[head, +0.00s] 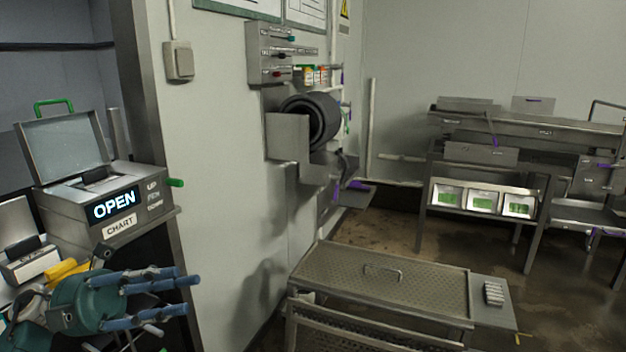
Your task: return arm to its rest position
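My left gripper (186,296) is at the lower left of the head view, with a teal body and blue fingers pointing right. Its fingers stand apart with a gap between them, and I see nothing held there. It is in front of and below the grey chart box (75,212) with the lit OPEN display, apart from it as far as I can tell. The box's lid (65,150), with a green handle, stands raised. My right gripper is not in view.
A perforated metal table (385,283) with a handle stands at the lower middle. A wall unit with a dark roll (322,118) is behind it. A steel bench (480,205) with green-lit panels stands at the right. Wet floor (400,225) lies between them.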

